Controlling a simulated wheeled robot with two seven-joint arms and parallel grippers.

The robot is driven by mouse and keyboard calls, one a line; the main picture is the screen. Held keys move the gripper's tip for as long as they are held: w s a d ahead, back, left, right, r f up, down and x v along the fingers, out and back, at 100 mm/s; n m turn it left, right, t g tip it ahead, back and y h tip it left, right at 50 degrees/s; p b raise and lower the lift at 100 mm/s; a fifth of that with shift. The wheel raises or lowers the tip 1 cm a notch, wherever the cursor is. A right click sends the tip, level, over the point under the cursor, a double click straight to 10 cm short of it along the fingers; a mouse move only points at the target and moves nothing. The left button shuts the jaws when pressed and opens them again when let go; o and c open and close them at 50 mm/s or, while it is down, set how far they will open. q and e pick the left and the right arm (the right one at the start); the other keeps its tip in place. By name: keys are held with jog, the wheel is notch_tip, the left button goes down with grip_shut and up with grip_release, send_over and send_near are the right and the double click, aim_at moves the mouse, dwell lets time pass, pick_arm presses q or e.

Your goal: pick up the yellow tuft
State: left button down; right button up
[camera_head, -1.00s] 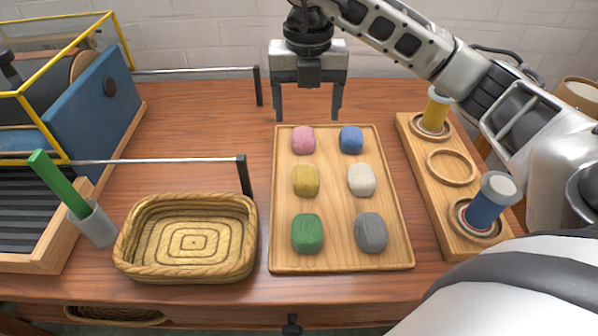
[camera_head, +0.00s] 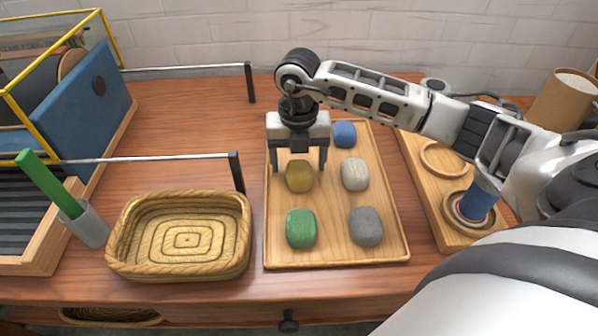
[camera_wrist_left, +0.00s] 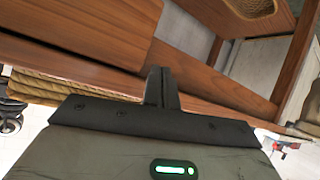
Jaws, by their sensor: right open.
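The yellow tuft (camera_head: 299,178) lies on the wooden tray (camera_head: 335,258), in the left column, middle row. My right gripper (camera_head: 299,166) is open and points down at it, with one finger to each side of the tuft. I cannot tell whether the fingers touch it. My left gripper is out of the head view. In the left wrist view my left gripper (camera_wrist_left: 162,86) has its two dark fingers together, with nothing seen between them, in front of the wooden furniture.
Blue (camera_head: 344,134), cream (camera_head: 355,174), green (camera_head: 300,228) and grey (camera_head: 366,226) tufts share the tray. The pink one is hidden behind my right gripper. A woven basket (camera_head: 125,250) stands left; a ringed wooden rack (camera_head: 420,190) stands right, partly behind my arm.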

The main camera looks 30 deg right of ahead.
jog(key=shift+f, duration=0.1)
jog(key=shift+c, duration=0.3)
jog(key=c, duration=1)
jog(key=shift+o, duration=0.2)
